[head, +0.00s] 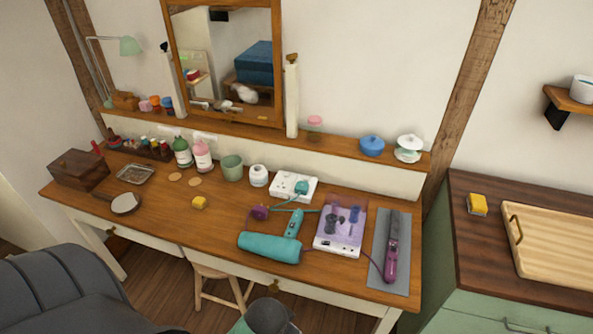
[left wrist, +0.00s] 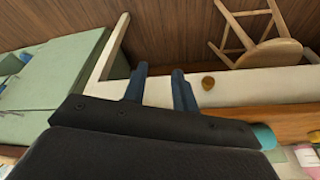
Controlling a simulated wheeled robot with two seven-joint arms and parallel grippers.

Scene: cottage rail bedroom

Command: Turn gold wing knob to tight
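A small gold-brown knob (head: 292,57) sits on top of the white post at the right of the mirror (head: 222,60). A similar dark knob (head: 164,46) is on the left post. They are too small to tell their wing shape or turn. My left gripper (left wrist: 160,70) shows in the left wrist view with its two blue fingers apart and nothing between them. It is beside the table's white front, near a round gold-brown drawer knob (left wrist: 208,83), not touching it. No gripper fingers can be made out in the head view. My right gripper is not in view.
The wooden table (head: 150,210) holds a teal hair dryer (head: 268,247), a white power strip (head: 293,187), a purple box (head: 340,232), a straightener (head: 391,250) and bottles. A stool (head: 217,273) stands under it. A green cabinet (head: 470,312) is at right.

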